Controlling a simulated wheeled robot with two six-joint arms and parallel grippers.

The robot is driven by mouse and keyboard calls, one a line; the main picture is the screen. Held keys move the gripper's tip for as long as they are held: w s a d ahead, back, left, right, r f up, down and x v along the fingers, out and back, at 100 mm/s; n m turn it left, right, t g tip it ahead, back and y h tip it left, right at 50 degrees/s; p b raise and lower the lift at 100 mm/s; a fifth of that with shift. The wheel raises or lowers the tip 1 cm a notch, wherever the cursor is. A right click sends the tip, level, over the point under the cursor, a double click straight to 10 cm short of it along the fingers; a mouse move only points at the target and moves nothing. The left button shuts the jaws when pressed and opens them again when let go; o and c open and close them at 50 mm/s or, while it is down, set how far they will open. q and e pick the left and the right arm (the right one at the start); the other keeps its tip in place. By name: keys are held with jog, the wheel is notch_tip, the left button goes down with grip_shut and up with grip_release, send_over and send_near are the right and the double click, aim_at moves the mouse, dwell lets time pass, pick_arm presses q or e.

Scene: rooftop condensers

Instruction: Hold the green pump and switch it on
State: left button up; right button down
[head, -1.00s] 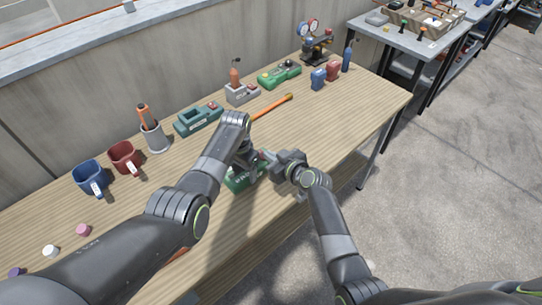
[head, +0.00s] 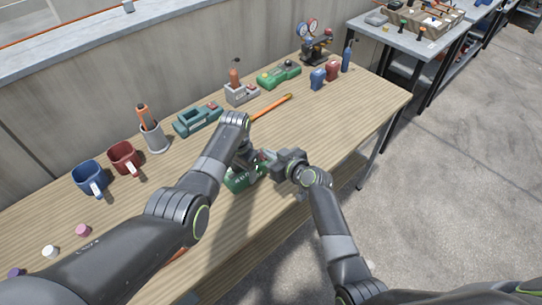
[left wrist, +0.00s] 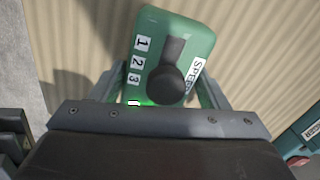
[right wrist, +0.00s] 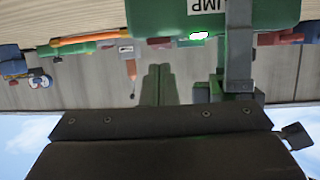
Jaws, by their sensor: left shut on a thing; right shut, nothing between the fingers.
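The green pump (head: 240,180) is near the front edge of the wooden bench. My left gripper (head: 246,162) is shut around its body from above; in the left wrist view its fingers (left wrist: 163,78) lie along both sides. That view shows a dark dial (left wrist: 168,80) marked SPEED, the numbers 1, 2, 3 and a lit green spot (left wrist: 140,103). The dial's handle points toward the top of the picture. My right gripper (head: 275,168) is shut and empty beside the pump's right side. In the right wrist view its fingers (right wrist: 158,72) are together, apart in the picture from the pump's labelled body (right wrist: 175,12).
Behind the pump stand a teal device (head: 198,118), a grey device (head: 240,93), another green device (head: 279,75) and an orange rod (head: 272,107). Mugs (head: 90,177) and a tool cup (head: 153,138) are at left.

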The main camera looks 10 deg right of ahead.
jog(key=r+v, duration=0.1)
jog(key=v, duration=1)
dwell(0.3)
jog(key=shift+s+r, duration=0.1)
jog(key=shift+r, duration=0.05)
pick_arm(q)
jog(key=o, duration=1.6)
pick_arm(e)
jog(key=shift+r, duration=0.1)
